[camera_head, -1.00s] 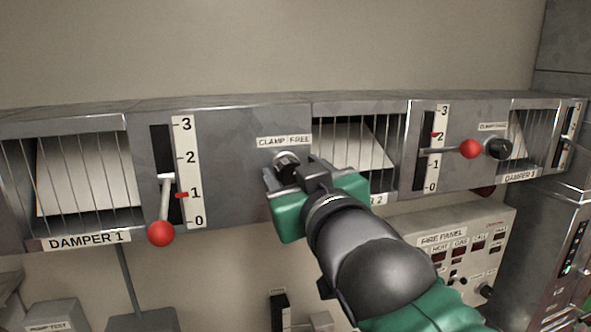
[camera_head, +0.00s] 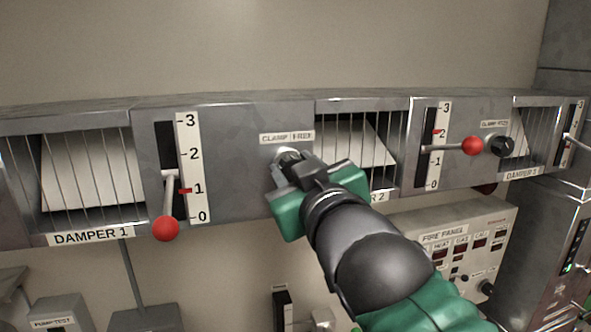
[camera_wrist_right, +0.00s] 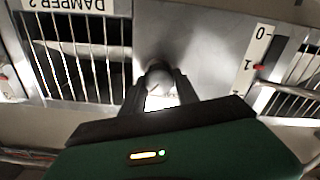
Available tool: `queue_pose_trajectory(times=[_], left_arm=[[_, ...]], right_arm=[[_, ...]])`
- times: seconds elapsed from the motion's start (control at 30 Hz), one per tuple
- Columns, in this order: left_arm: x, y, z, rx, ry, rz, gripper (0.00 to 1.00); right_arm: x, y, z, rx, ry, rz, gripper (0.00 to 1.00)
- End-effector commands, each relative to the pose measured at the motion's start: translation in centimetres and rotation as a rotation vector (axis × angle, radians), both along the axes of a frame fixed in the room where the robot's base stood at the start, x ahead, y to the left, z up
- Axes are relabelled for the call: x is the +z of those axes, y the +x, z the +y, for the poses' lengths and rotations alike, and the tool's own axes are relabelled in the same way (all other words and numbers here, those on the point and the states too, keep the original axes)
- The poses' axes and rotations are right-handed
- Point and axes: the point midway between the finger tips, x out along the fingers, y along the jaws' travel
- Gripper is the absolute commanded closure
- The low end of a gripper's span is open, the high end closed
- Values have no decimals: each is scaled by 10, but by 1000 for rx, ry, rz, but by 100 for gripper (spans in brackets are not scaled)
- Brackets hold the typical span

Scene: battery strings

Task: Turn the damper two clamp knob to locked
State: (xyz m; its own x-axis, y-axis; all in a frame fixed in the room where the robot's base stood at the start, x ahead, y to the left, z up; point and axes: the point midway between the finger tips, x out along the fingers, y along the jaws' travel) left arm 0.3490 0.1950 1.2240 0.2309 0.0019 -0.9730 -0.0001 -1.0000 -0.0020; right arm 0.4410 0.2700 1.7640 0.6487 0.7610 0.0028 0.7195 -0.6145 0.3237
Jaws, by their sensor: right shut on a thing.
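A clamp knob (camera_head: 288,155) sits on the grey damper panel under a small label (camera_head: 287,138) reading CLAMP and, it seems, FREE. It lies between the Damper 1 scale and the Damper 2 grille (camera_head: 355,150). My right gripper (camera_head: 284,169) is shut on this knob and hides part of it. A second, black clamp knob (camera_head: 502,146) sits to the right, beyond the Damper 2 lever, and is untouched. My left gripper is not in view.
The Damper 1 lever (camera_head: 166,228) has a red ball and hangs left of my gripper. Another red-ball lever (camera_head: 472,145) points right near the black knob. A fire panel (camera_head: 470,240) stands below right. The wall above the dampers is bare.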

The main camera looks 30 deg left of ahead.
Motion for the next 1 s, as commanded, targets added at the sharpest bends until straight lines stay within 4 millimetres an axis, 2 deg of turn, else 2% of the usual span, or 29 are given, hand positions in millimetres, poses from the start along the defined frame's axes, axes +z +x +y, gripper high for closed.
queue_pose_trajectory(times=[1.0], left_arm=[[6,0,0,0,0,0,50]], right_arm=[[-2,0,0,-5,-610,-712,100]])
